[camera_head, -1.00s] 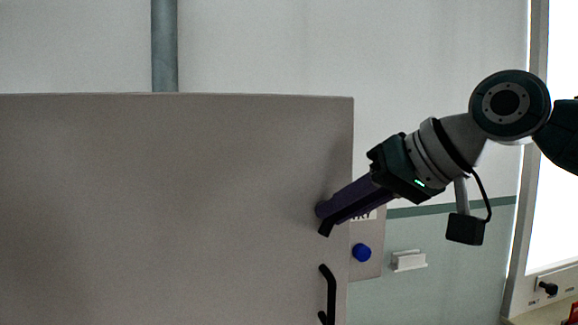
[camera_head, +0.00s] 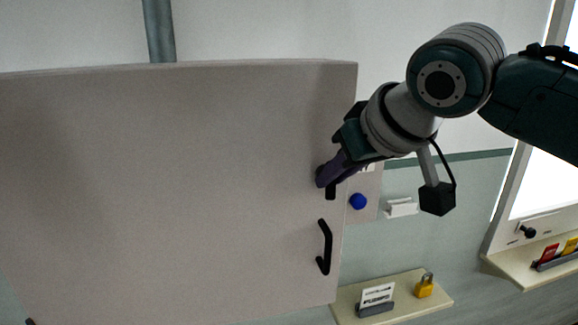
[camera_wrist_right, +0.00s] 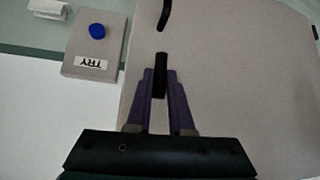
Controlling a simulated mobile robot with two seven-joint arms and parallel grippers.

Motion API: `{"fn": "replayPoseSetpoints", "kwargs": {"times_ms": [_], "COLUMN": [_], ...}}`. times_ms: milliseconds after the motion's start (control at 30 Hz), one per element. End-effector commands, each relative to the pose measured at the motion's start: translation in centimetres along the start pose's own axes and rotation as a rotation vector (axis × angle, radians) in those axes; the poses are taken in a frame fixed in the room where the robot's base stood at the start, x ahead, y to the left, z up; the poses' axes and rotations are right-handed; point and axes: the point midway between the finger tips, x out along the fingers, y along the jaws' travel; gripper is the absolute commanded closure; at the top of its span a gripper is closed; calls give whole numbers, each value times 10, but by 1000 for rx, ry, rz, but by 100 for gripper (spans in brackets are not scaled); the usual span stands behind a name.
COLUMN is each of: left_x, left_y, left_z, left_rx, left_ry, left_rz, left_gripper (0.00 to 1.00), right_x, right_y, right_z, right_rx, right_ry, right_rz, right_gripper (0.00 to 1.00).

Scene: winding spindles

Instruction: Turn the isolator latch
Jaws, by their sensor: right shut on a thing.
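The isolator latch (camera_head: 331,191) is a short black bar near the right edge of a large grey cabinet door. Its lower end shows below my right gripper (camera_head: 328,177), upright in the head view, and the rest is hidden by the fingers. In the right wrist view the latch (camera_wrist_right: 159,72) lies between the two purple fingertips of my right gripper (camera_wrist_right: 160,86), in line with them. The right gripper is shut on it. My left gripper is not in view.
A black door handle (camera_head: 325,247) sits below the latch. Right of the door is a grey box with a blue button (camera_head: 358,201) and a "TRY" label (camera_wrist_right: 90,63). A shelf (camera_head: 437,301) below holds a yellow padlock (camera_head: 424,286) and a card (camera_head: 377,295).

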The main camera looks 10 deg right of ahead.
Motion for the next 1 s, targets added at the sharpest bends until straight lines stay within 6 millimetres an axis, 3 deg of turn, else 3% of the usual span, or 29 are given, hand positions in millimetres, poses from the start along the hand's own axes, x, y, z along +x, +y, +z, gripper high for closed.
{"fn": "replayPoseSetpoints", "kwargs": {"times_ms": [267,300,533,833,1000], "left_x": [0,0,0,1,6], "left_y": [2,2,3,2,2], "left_z": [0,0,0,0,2], "left_rx": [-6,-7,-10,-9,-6], "left_ry": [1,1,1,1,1], "left_rz": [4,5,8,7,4], "left_gripper": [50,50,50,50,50], "right_x": [0,0,0,-1,-13], "right_y": [0,0,0,0,0], "right_z": [1,1,1,1,1], "right_rx": [-3,-3,-2,-1,-2], "right_ry": [-2,-2,-2,-1,1], "right_rz": [1,1,0,0,0], "right_gripper": [100,78,52,51,51]}}
